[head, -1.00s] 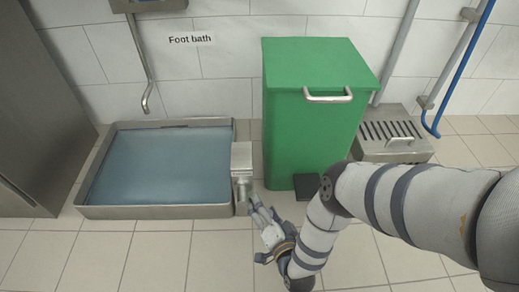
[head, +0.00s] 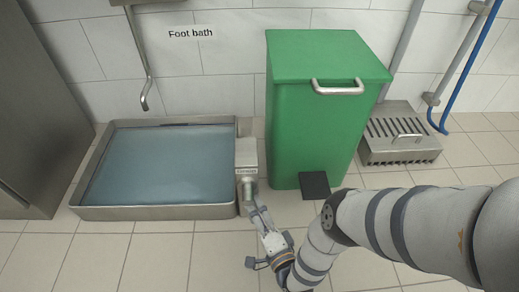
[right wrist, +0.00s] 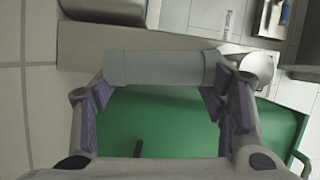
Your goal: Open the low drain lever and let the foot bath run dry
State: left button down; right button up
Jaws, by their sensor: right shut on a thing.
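The foot bath (head: 150,212) is a shallow steel basin on the floor at the left in the head view, with blue-grey water (head: 160,165) covering its bottom. A small steel drain box (head: 246,152) with a label sits against its right side. The drain lever is low at the front of this box; in the right wrist view its grey round bar (right wrist: 160,68) lies between the fingers. My right gripper (head: 257,212) is shut on it, and it also shows in the right wrist view (right wrist: 163,88). The fingers partly hide the lever in the head view. My left gripper is out of view.
A green pedal bin (head: 315,125) stands just right of the drain box, its black pedal (head: 314,185) near my right arm. A steel floor grate (head: 400,150) is farther right. A bent pipe (head: 143,70) hangs over the basin. The tiled floor in front is clear.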

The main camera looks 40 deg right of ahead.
jog(key=shift+a, duration=0.1)
jog(key=o, duration=1.7)
jog(key=shift+s, duration=0.1)
jog(key=v, duration=1.1)
jog(key=shift+s, duration=0.4)
